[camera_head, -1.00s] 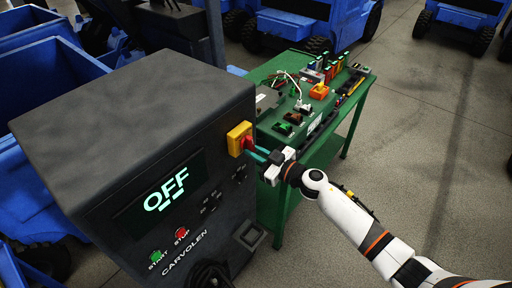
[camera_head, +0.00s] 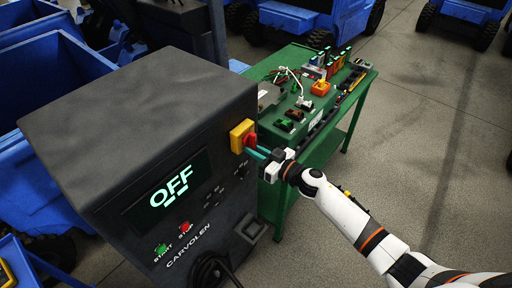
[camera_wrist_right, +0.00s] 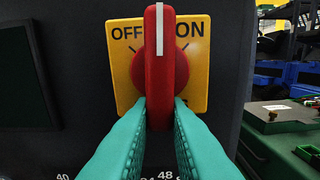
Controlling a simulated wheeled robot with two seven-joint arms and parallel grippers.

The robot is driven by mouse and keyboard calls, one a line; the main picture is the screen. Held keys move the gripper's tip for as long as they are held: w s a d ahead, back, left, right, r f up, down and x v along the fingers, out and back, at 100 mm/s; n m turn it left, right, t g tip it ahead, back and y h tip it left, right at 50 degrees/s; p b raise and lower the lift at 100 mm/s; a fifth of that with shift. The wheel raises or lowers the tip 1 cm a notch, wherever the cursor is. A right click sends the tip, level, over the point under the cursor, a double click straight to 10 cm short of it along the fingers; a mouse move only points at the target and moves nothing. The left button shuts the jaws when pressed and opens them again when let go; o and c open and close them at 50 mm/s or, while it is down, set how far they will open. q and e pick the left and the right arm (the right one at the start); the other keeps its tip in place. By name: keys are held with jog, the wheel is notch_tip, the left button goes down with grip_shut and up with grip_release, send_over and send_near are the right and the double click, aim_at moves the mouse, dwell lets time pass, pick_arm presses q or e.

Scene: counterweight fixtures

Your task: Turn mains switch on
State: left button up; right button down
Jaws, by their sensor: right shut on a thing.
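The mains switch is a red rotary handle (camera_wrist_right: 160,75) on a yellow plate (camera_wrist_right: 120,75) marked OFF and ON. Its white pointer line stands upright, between the two words. In the head view the switch (camera_head: 250,142) is on the right side of the dark machine's front, and the machine's display (camera_head: 168,187) reads OFF. My right gripper (camera_head: 262,154) has its teal fingers at the switch. In the right wrist view the fingers (camera_wrist_right: 160,120) are shut on the lower part of the red handle, one on each side. My left gripper is not in view.
The dark CARVOLEN machine (camera_head: 120,90) has a green START button (camera_head: 161,248) and a red STOP button (camera_head: 185,227). A green table (camera_head: 330,140) with several small devices stands behind my right gripper. Blue carts stand around. Grey floor (camera_head: 430,150) is open on the right.

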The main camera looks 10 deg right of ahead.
jog(key=shift+w+r+m, duration=0.25)
jog(key=shift+r+m, duration=0.35)
jog(key=shift+r, duration=0.25)
jog(key=shift+s+a+f+m, duration=0.1)
jog(key=shift+s+a+m, duration=0.05)
jog(key=shift+m, duration=0.45)
jog(key=m, duration=0.4)
jog(key=shift+s+a+r, duration=0.2)
jog(key=shift+a, duration=0.05)
jog(key=shift+s+a+r+m, duration=0.1)
jog(key=shift+s+a+m, duration=0.05)
jog(key=shift+m, duration=0.95)
jog(key=c, duration=1.2)
grip_release()
jog(key=shift+c, duration=0.2)
jog(key=shift+f, duration=0.25)
jog(key=shift+s, duration=0.1)
